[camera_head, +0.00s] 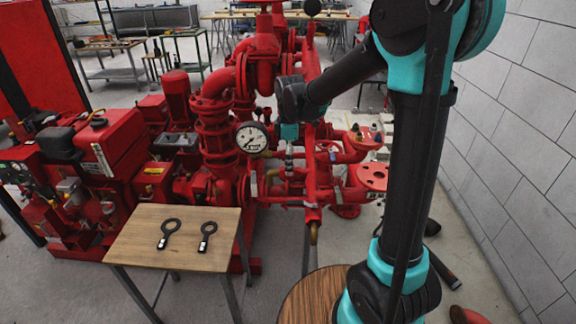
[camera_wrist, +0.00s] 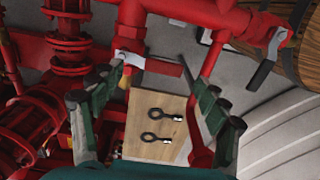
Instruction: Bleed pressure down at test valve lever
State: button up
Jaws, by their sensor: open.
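My gripper (camera_head: 289,153) hangs at the red pump pipework, just right of the pressure gauge (camera_head: 252,138). In the wrist view my gripper (camera_wrist: 155,62) has its two fingers spread wide with nothing held between them. A pale valve piece (camera_wrist: 130,58) sits on the red pipe near the left fingertip, and a thin dark lever (camera_wrist: 187,72) lies near the right fingertip. Another valve lever with a dark handle (camera_wrist: 262,73) stands farther right, outside the fingers. I cannot tell which is the test valve lever. Contact with the fingers is not clear.
A small wooden table (camera_head: 150,228) with two dark ring-ended tools (camera_head: 169,233) stands in front of the pumpset. Red pipes (camera_head: 312,170) crowd around my gripper. A round wooden top (camera_head: 312,296) is near my base. A block wall (camera_head: 530,150) closes the right side.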

notch_tip(320, 180, up, 10)
dwell(0.4)
jog(key=shift+r, duration=0.1)
jog(key=s+d+f+m+t, duration=0.4)
jog(key=s+d+f+m, duration=1.2)
jog(key=s+d+m, duration=0.1)
jog(key=s+d, duration=0.1)
jog(key=d, duration=0.1)
jog(key=shift+s+d+f+m, duration=0.15)
jog(key=shift+d+f+m, duration=0.15)
jog(key=shift+f+m, duration=0.1)
jog(key=shift+a, duration=0.2)
dwell(0.8)
